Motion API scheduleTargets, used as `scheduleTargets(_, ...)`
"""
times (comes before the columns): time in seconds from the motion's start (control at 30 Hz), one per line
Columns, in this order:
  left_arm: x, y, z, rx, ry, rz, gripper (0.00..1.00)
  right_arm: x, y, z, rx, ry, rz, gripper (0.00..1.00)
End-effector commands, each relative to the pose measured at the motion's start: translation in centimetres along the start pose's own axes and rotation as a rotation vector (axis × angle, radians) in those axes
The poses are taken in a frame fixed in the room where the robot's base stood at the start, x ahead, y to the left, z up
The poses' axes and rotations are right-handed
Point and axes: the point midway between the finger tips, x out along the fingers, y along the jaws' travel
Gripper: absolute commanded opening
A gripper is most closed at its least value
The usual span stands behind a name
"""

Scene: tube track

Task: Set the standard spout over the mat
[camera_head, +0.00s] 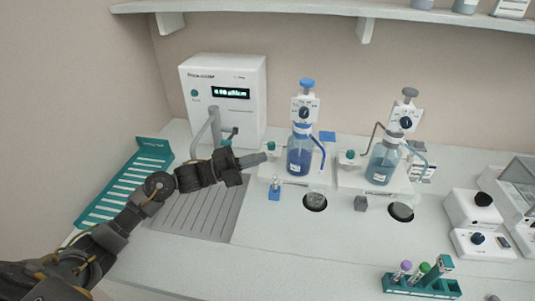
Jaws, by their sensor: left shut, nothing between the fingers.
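My left gripper (256,160) is shut and empty. Its tip is close to a small teal-topped fitting (270,148) left of a blue-capped dispenser bottle (300,157); I cannot tell whether they touch. A blue spout tube (321,155) curves down on that bottle's right. A grey-capped dispenser bottle (382,165) has a thin grey tube (375,135) bending down on its left. No label tells me which spout is the standard one. A grey ribbed mat (203,222) lies at the left, partly hidden by my left arm. Two dark round spots (315,203) lie before the bottles.
A white machine (223,90) with a lit display and grey pipe (214,125) stands behind the mat. A teal slotted rack (125,185) is at the left. A teal tube rack (421,286) is at front right, and white devices (478,208) stand at the right. The front middle counter is clear.

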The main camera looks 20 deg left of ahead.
Motion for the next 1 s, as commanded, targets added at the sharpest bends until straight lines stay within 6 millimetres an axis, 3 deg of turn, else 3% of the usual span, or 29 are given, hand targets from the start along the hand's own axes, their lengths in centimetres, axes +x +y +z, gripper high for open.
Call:
scheduleTargets(0.3,6.8,-0.7,-0.1,-0.003,0.002,-0.002,0.00,-3.5,0.0,-0.2,0.000,-0.001,0.000,0.00)
scheduleTargets(0.5,10.2,-0.6,-0.1,-0.003,0.003,-0.002,0.00,-5.2,0.0,-0.3,0.000,-0.002,-0.001,0.00)
scheduleTargets(0.7,11.9,-0.2,-0.1,-0.002,0.002,-0.001,0.00,-6.0,-0.2,-0.4,0.001,-0.002,-0.003,0.00)
scheduleTargets(1.0,12.2,0.0,-0.1,0.000,0.002,0.000,0.00,-6.1,-0.3,-0.4,0.002,-0.002,-0.005,0.00)
